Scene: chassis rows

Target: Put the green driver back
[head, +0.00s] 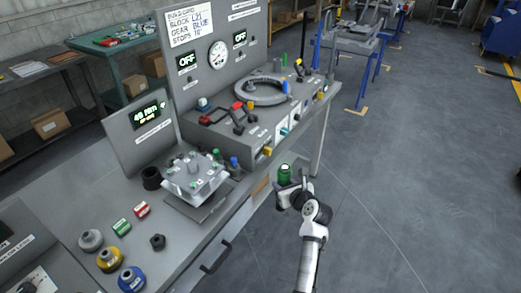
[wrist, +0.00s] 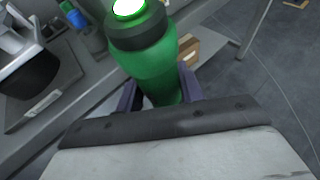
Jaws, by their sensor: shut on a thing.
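The green driver (head: 285,173) is upright in my gripper (head: 290,189), out over the front edge of the bench and clear of the surface. In the wrist view the green driver (wrist: 150,62) fills the top middle, with a dark collar and a bright green-white top. The two purple fingers of my gripper (wrist: 158,92) are closed on its body from both sides. Its lower end is hidden behind the gripper. A blue-topped tool (head: 234,162) and a green-topped piece (head: 219,157) stand on the bench to the left, beside the clear-topped block fixture (head: 193,175).
A black cup (head: 151,178) stands left of the fixture. The sloped console with a grey ring (head: 262,91) rises behind. The floor at right (head: 420,180) is open.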

